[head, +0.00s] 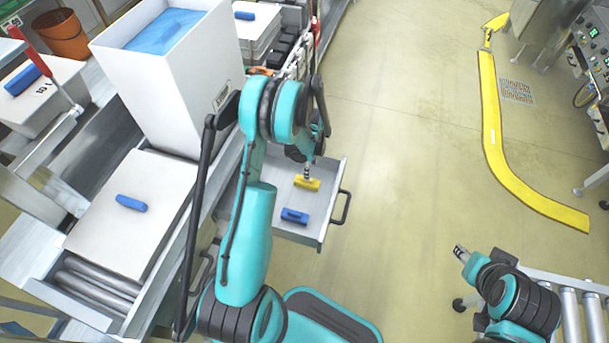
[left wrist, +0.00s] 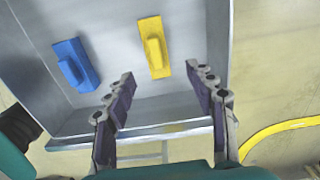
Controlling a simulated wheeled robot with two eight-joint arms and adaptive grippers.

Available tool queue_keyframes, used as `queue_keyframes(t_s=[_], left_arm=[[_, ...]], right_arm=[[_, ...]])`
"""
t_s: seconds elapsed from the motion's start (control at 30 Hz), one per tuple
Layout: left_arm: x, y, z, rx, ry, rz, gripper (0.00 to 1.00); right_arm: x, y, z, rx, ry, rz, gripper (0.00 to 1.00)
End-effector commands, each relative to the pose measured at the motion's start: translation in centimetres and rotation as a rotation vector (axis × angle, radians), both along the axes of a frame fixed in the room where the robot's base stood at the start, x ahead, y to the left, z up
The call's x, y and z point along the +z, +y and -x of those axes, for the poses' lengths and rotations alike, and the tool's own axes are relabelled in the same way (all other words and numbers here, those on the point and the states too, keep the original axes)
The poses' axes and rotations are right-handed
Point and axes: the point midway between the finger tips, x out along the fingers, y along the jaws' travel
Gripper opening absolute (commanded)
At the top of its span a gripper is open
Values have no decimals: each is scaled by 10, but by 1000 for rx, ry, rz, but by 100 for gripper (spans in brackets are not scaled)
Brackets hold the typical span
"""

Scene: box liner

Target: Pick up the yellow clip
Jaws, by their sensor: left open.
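The yellow clip (head: 307,184) lies on the floor of an open grey drawer (head: 262,217), beside a blue clip (head: 295,216). In the left wrist view the yellow clip (left wrist: 154,47) is beyond my fingertips, near the middle of the picture, with its raised grip facing me. The blue clip (left wrist: 76,66) is to its left. My left gripper (left wrist: 165,88) is open and empty, its two fingers apart over the drawer. In the head view my left gripper (head: 308,172) hangs just above the yellow clip. My right gripper (head: 461,253) is small and at the lower right, away from the drawer.
A tall white box with a blue liner (head: 165,32) stands behind the drawer. A closed white box (head: 135,210) with a blue clip (head: 131,203) on it sits on rollers at left. The drawer handle (head: 341,207) sticks out right.

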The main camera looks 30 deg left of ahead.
Motion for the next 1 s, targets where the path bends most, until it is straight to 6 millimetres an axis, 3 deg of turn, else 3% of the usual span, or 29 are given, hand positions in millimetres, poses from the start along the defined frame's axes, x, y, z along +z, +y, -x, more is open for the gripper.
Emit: queue_keyframes(t_s=[0.37, 0.6, 0.87, 1.0], left_arm=[[-40, 4, 3, -6, 3, 1, 55], [-76, 10, 7, -5, 2, 0, 55], [-79, 10, 7, -5, 2, 0, 55], [-79, 10, 7, -5, 2, 0, 24]], right_arm=[[-18, 0, 0, 0, 0, 0, 40], [-40, 0, 0, 0, 0, 0, 40], [-39, 0, 0, 0, 0, 0, 40], [-39, 0, 0, 0, 0, 0, 40]])
